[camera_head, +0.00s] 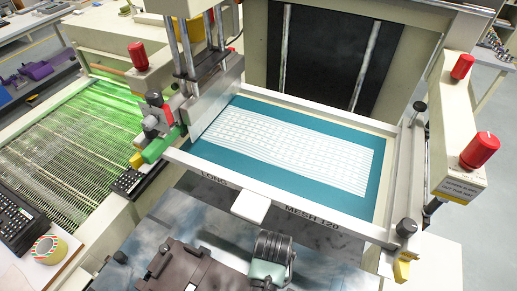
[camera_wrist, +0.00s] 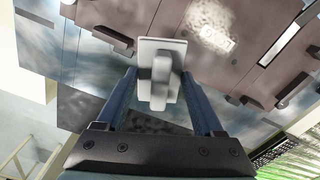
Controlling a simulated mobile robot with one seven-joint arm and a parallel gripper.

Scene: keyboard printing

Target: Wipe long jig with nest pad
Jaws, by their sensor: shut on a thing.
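The long jig is a brown-grey plate with notches and raised blocks, low in the head view (camera_head: 182,274) and across the upper part of the wrist view (camera_wrist: 120,20). A pale smudged patch lies on it beside a small light label. My gripper (camera_wrist: 160,88) is shut on the handle of the nest pad (camera_wrist: 172,46), a white-grey rectangular block between the two blue fingers. The pad overlaps the jig in the wrist view. I cannot tell whether it touches it. The handle hides part of the pad.
A white-framed screen (camera_head: 285,145) with a teal mesh and keyboard pattern stands above and behind the jig. A squeegee head (camera_head: 215,98) hangs over its left end. A green-lit conveyor (camera_head: 75,135) is at left. Red-capped buttons (camera_head: 480,150) stand at right.

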